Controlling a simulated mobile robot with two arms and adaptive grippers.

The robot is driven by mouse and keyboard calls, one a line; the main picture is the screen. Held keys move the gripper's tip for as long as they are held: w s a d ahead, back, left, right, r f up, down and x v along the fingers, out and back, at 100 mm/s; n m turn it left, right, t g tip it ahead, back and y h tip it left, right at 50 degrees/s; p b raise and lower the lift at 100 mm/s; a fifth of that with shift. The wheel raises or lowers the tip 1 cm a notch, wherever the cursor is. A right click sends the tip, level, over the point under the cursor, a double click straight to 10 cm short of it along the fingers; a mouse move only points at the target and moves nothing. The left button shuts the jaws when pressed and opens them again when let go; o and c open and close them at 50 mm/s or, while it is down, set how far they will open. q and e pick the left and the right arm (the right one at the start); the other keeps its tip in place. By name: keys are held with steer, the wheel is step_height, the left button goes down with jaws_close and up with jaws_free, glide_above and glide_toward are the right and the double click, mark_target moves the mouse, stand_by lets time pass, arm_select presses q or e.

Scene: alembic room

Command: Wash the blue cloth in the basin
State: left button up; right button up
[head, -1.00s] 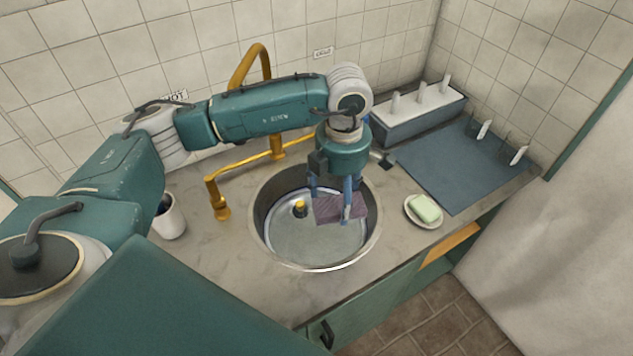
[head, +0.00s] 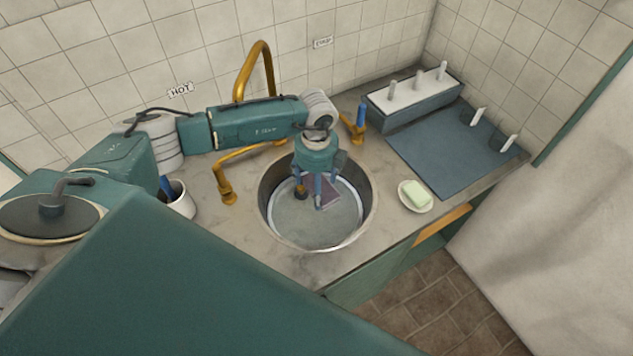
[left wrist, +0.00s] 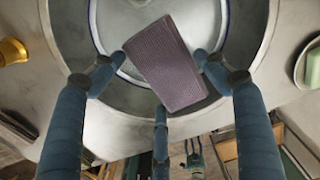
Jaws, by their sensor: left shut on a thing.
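The basin (head: 272,222) is a round metal bowl sunk in the counter. A purple-grey cloth (head: 331,190), the only cloth in view and more mauve than blue, is down inside it. My left gripper (head: 319,196) reaches into the basin from above and is shut on the cloth. In the left wrist view the folded, ribbed cloth (left wrist: 168,65) lies tilted between the blue fingers (left wrist: 161,78) over the basin floor. I cannot tell whether the cloth touches water or the bottom.
A brass tap (head: 255,62) stands behind the basin. Green soap (head: 417,193) sits on a white dish at the right. A white cup (head: 181,203) is at the left, and a blue mat (head: 445,155) and pegged box (head: 412,102) at the back right. The front counter is clear.

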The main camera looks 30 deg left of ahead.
arm_select(q)
step_height(320, 180, down, 14)
steer(key=b, duration=1)
steer(key=shift+f+b, duration=1.6)
steer(key=shift+f, duration=0.4)
steer(key=shift+w+d, duration=0.1)
steer(key=shift+w+b, duration=0.15)
steer(key=shift+b, duration=0.15)
steer(key=shift+w+d+b, duration=0.65)
steer(key=shift+w+b, duration=0.1)
steer(key=shift+w, duration=0.2)
